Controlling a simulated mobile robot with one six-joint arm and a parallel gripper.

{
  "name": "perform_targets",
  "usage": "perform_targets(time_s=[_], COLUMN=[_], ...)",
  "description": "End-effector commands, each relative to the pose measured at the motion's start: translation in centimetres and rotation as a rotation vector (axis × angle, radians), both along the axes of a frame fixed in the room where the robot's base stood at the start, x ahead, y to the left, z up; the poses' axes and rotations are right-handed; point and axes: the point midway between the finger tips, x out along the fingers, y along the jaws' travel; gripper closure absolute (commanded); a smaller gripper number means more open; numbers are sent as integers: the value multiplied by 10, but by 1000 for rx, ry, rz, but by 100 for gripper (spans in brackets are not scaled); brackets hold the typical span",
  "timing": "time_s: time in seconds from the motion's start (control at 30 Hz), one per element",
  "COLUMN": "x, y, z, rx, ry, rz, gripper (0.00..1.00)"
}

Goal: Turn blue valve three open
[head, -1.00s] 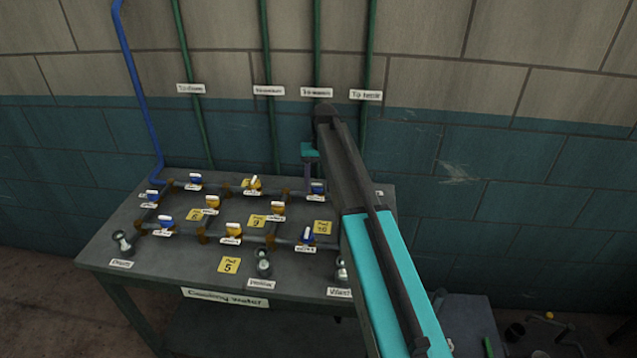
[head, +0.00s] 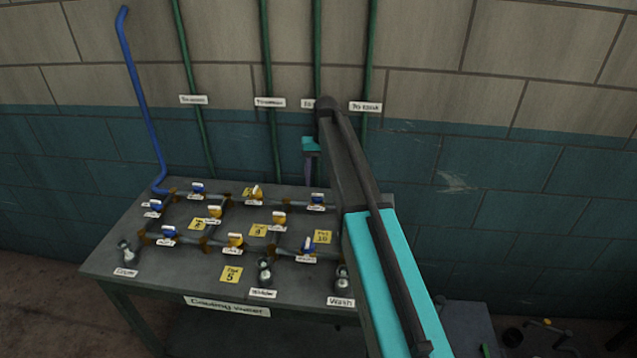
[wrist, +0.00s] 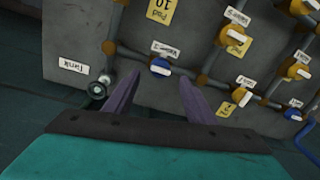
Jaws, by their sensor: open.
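Several blue-handled valves sit on the pipe grid on the table; their number labels are too blurred to read, so I cannot tell which is three. One blue valve (head: 318,198) is at the back right, near the Pad 10 sign; it also shows in the wrist view (wrist: 160,66). Other blue valves are at the front right (head: 308,244), front left (head: 169,231), far left (head: 153,205) and back left (head: 197,188). My gripper (wrist: 157,88) is open and empty, its two purple fingers pointing toward the back-right blue valve, apart from it. In the head view my arm partly hides the gripper (head: 311,158).
Yellow-handled valves (head: 235,240) stand between the blue ones. Yellow pad signs (head: 231,274) lie on the table (head: 190,280). Round grey pipe ends (head: 265,272) line the front edge. Green pipes (head: 267,60) and a blue pipe (head: 140,95) rise along the wall behind.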

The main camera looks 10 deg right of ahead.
Motion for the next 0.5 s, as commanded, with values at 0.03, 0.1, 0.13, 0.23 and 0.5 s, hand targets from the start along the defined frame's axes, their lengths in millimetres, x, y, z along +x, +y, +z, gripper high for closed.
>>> perform_targets(time_s=[0.03, 0.1, 0.13, 0.23, 0.5], x=[0, 0, 0, -1, -1], y=[-1, -2, -2, -3, -5], z=[12, 21, 25, 38, 69], rx=[0, 0, 0, 0, 0], ry=[-1, -1, -1, 1, 1], rz=[0, 0, 0, 0, 0], gripper=[50, 50, 50, 50, 50])
